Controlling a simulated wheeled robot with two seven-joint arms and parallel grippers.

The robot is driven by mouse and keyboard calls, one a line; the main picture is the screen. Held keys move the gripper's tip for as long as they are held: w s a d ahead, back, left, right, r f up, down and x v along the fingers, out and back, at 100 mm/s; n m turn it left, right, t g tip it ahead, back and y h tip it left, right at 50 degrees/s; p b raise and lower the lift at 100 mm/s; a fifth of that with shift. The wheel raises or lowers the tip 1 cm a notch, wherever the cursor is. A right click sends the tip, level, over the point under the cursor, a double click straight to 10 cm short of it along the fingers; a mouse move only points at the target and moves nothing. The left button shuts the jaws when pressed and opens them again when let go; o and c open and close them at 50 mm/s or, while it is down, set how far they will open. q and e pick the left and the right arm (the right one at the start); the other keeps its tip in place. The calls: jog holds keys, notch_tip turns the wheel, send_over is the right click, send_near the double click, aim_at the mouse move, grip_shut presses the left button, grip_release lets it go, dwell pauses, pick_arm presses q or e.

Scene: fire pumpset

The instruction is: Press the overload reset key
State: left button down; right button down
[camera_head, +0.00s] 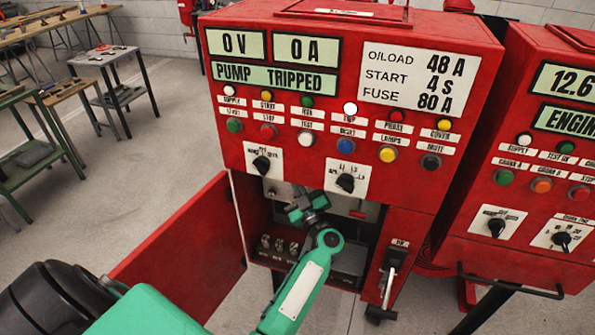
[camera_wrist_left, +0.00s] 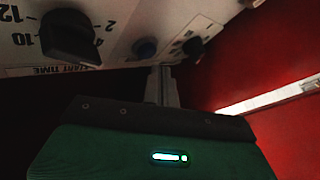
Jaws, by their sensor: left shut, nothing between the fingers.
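No label naming the overload reset key is readable. My left gripper (camera_wrist_left: 163,70) is shut and empty, its tips just below and right of the blue button. I cannot tell whether they touch. In the head view, my left gripper (camera_head: 297,210) is inside the open lower compartment of the red pump cabinet (camera_head: 225,150), where my arm hides much of the inner panel. My right gripper is not in view.
The open red door (camera_head: 180,250) stands at the compartment's left. Breakers (camera_head: 280,245) sit low inside. The cabinet front carries knobs, lamps, buttons and a PUMP TRIPPED display (camera_head: 274,80). A second red cabinet (camera_head: 525,150) stands at the right. Workbenches (camera_head: 60,30) are far left.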

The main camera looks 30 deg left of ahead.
pick_arm(q)
jog(key=shift+w, duration=0.1)
dwell(0.3)
jog(key=shift+w+a, duration=0.1)
jog(key=shift+w, duration=0.25)
jog(key=shift+w+a, duration=0.1)
jog(key=shift+w, duration=0.3)
dwell(0.6)
jog(key=shift+s+p, duration=0.15)
jog(key=shift+p, duration=0.15)
jog(key=shift+s+d+p, duration=0.2)
jog(key=shift+s+p, duration=0.3)
jog(key=shift+s, duration=0.2)
jog(key=shift+s+d+p, duration=0.2)
jog(key=shift+s+p, duration=0.3)
jog(key=shift+s, duration=0.3)
jog(key=shift+s+d+p, duration=0.2)
jog(key=shift+s+p, duration=0.25)
jog(key=shift+s, duration=0.35)
jog(key=shift+s+d+p, duration=0.2)
jog(key=shift+s+p, duration=0.3)
jog(key=shift+s, duration=0.3)
